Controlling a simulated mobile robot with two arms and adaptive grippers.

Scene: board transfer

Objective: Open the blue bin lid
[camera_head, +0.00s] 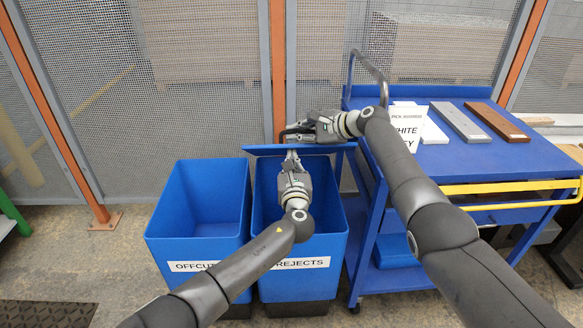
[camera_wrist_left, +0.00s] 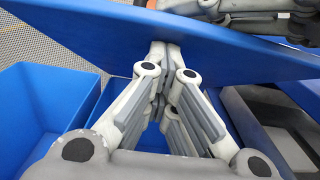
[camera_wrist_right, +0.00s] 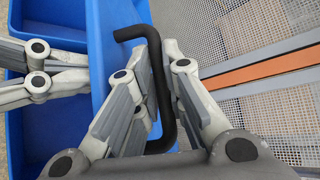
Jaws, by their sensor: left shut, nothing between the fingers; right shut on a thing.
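The rejects bin (camera_head: 300,255) is blue, and its lid (camera_head: 262,150) is raised over its back part, seen nearly edge-on. The lid also shows as a broad blue panel in the left wrist view (camera_wrist_left: 90,40). My right gripper (camera_head: 297,130) is shut on the black lid handle (camera_wrist_right: 165,105) behind the lid. My left gripper (camera_head: 291,158) is shut and empty, with its fingertips at the lid's inner face; whether they touch it I cannot tell. My left gripper also shows in the right wrist view (camera_wrist_right: 85,75), on the bin side of the lid.
An open blue offcut bin (camera_head: 200,205) stands directly left. A blue cart (camera_head: 470,160) with boards and a sign (camera_head: 407,130) on top stands close on the right. A mesh fence (camera_head: 205,90) with orange posts is right behind the bins.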

